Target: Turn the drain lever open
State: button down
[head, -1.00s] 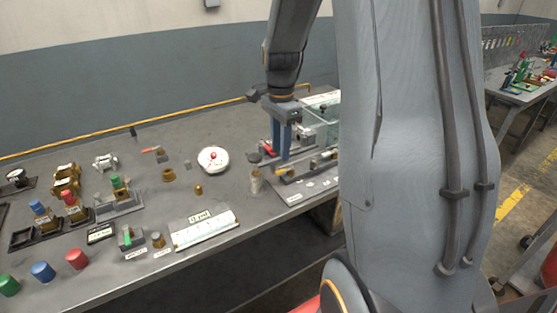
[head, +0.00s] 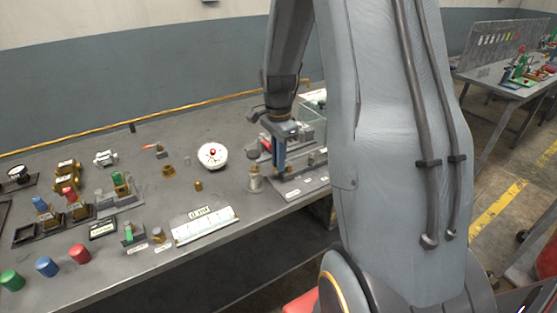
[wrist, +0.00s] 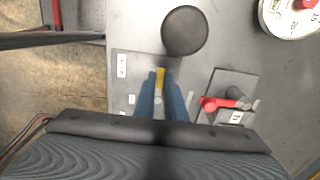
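My gripper (wrist: 160,82) points down, with its two blue fingers either side of a yellow lever handle (wrist: 160,77). The yellow piece fills most of the narrow gap, and I cannot tell whether the fingers touch it. The handle belongs to a grey plate (wrist: 122,85) with small white labels, too small to read. In the head view my gripper (head: 280,156) is low over the right part of the bench, and its fingers hide the handle. To the right in the wrist view, a red lever (wrist: 217,103) sits on a separate dark labelled plate (wrist: 236,84).
A dark round top (wrist: 184,30) stands just beyond the fingertips. A white dial (head: 212,155) lies left of the gripper. A clear-walled box (head: 312,125) stands behind it. Several fittings and coloured caps fill the left bench (head: 200,260). The bench edge and floor are close by.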

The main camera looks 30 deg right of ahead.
jog(key=shift+s, duration=0.1)
jog(key=n, duration=0.1)
jog(key=s+n+p, duration=0.1)
jog(key=n, duration=0.1)
jog(key=n+p, duration=0.1)
jog(key=shift+s+d+n, duration=0.2)
jog(key=shift+s+n, duration=0.05)
jog(key=shift+n, duration=0.15)
jog(key=n, duration=0.2)
jog(key=s+d+n+p, duration=0.1)
jog(key=n, duration=0.1)
jog(key=shift+s+n+p, duration=0.15)
jog(key=shift+n+p, duration=0.15)
jog(key=n, duration=0.1)
jog(key=d+n+p, duration=0.1)
jog(key=n, duration=0.2)
jog(key=shift+s+d, duration=0.2)
jog(key=shift+s, duration=0.15)
jog(key=shift+d+n+p, duration=0.3)
jog(key=shift+d+n, duration=0.05)
jog(key=shift+n, duration=0.8)
jog(key=shift+d+n+p, duration=0.3)
jog(key=shift+d+n, duration=0.05)
jog(key=shift+n, duration=0.8)
jog(key=c, duration=1.8)
grip_release()
